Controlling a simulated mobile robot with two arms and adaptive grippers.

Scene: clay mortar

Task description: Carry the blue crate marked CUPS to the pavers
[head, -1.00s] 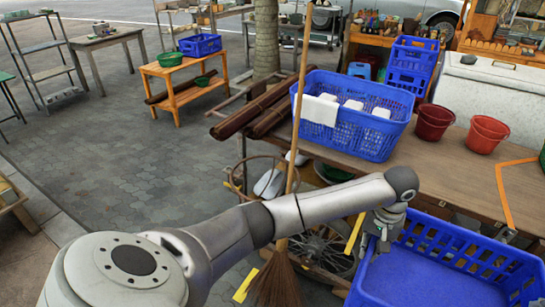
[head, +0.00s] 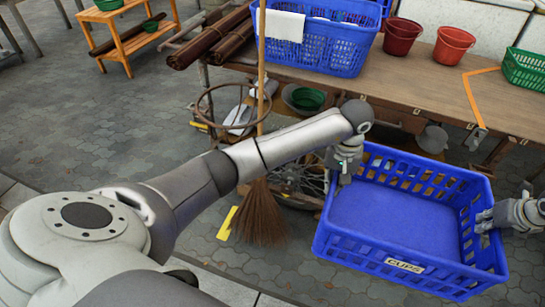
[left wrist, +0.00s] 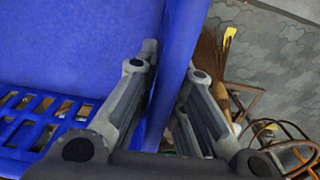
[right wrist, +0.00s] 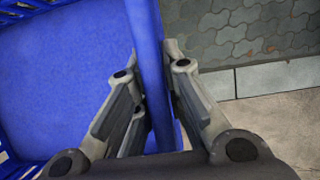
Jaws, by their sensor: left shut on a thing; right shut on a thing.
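The blue crate (head: 395,264) marked CUPS is in the lower right of the head view, empty as far as I see, its label facing me. My left gripper (head: 345,160) is shut on its left wall; the left wrist view shows the wall (left wrist: 176,60) between the fingers. My right gripper (head: 484,220) is shut on its right wall, and the right wrist view shows that wall (right wrist: 150,50) between the fingers. The crate looks held roughly level in front of the table. The grey pavers (head: 130,150) cover the ground at the left and below.
A wooden table (head: 420,85) behind carries another blue crate (head: 345,50), red buckets (head: 402,36) and a green basket (head: 525,68). A broom (head: 262,215), a wheel and a yellow piece (head: 226,223) are left of the held crate. Open paving lies at the left.

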